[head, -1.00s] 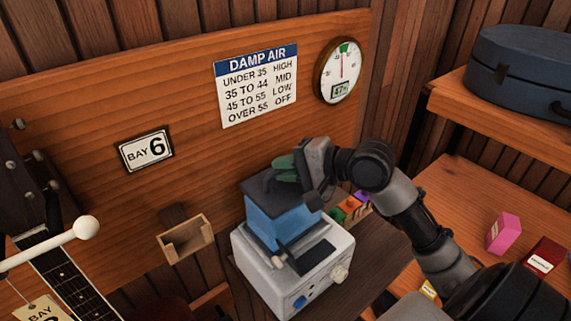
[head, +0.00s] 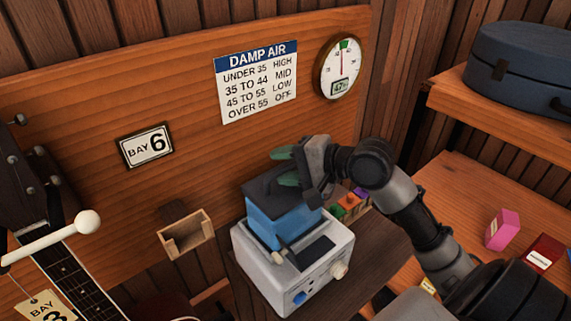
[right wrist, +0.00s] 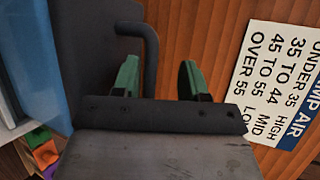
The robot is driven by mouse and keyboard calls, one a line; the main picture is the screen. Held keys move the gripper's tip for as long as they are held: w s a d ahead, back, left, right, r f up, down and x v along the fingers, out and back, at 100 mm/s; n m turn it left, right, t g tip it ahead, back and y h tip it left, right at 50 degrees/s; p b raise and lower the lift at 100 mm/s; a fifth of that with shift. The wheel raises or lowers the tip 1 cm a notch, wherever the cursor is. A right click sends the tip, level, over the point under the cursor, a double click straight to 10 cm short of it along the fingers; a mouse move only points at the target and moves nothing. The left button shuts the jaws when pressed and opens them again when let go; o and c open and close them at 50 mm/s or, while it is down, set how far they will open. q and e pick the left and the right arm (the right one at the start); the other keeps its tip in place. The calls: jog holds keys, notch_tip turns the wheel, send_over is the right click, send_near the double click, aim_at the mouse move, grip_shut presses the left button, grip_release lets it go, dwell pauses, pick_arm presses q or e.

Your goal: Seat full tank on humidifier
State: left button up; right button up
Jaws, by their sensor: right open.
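The blue tank (head: 282,222) with a dark lid (head: 272,185) stands upright on the white humidifier (head: 290,282). Whether its underside is flush with the base cannot be told. My right gripper (head: 285,167) is at the lid's top, with green fingertips apart. In the right wrist view, the dark bent handle (right wrist: 150,45) of the lid shows between the spread fingers (right wrist: 160,80), with a gap on the right-hand side. The tank's blue side (right wrist: 35,50) shows at left there. The humidifier's front has a blue button (head: 300,298) and a pale knob (head: 339,270). My left gripper is not in view.
A small empty wooden holder (head: 186,237) is on the wall left of the humidifier. Coloured blocks (head: 350,202) stand behind it to the right. A ukulele neck (head: 65,275) is at far left. Pink (head: 502,230) and red (head: 543,255) boxes lie on the right shelf.

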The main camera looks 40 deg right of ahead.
jog(key=shift+f, duration=0.2)
jog(key=shift+s+d+r, duration=0.15)
jog(key=shift+s+d, duration=0.2)
jog(key=b+v, duration=0.2)
jog(key=v, duration=0.8)
jog(key=shift+r+b, duration=0.2)
jog(key=shift+b, duration=0.15)
jog(key=shift+a, duration=0.15)
